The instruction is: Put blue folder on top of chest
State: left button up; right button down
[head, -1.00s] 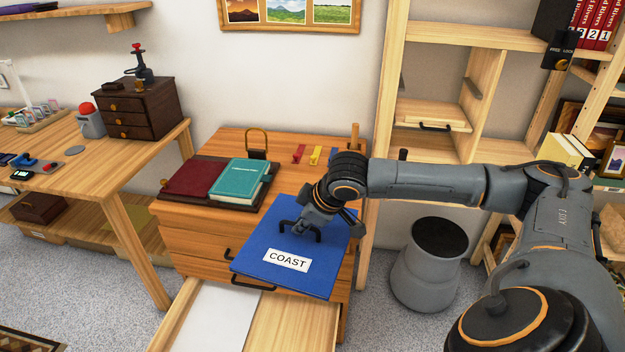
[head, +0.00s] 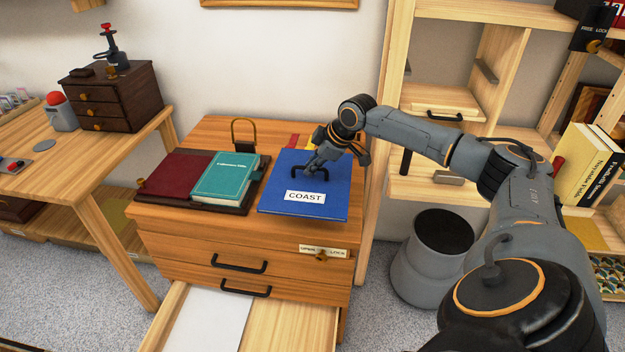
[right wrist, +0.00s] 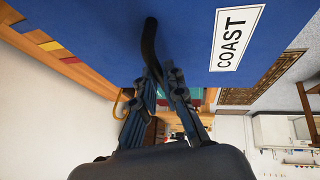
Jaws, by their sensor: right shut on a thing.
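The blue folder (head: 305,203), labelled COAST, is over the right part of the top of the wooden chest (head: 190,228). I cannot tell whether it rests on the chest or is held just above it. My right gripper (head: 312,168) is shut on the folder's black handle, and the folder fills the upper part of the right wrist view (right wrist: 190,40). My left gripper is not in view.
A dark tray with a red book (head: 175,175) and a teal book (head: 225,180) is left of the folder. A padlock (head: 243,135) stands behind. The chest's bottom drawer (head: 270,325) is open. A grey bin (head: 435,250) stands to the right.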

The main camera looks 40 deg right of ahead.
aim_at(332, 176)
jog(key=w+d+f, duration=0.1)
jog(key=f, duration=0.1)
jog(key=w+d+f, duration=0.2)
jog(key=f, duration=0.1)
jog(key=shift+w+d+f, duration=0.1)
jog(key=shift+w+f, duration=0.2)
jog(key=shift+d+f, duration=0.1)
jog(key=shift+f, duration=1.5)
jog(key=shift+f, duration=0.1)
jog(key=c, duration=1.4)
grip_release()
jog(key=v, duration=1.2)
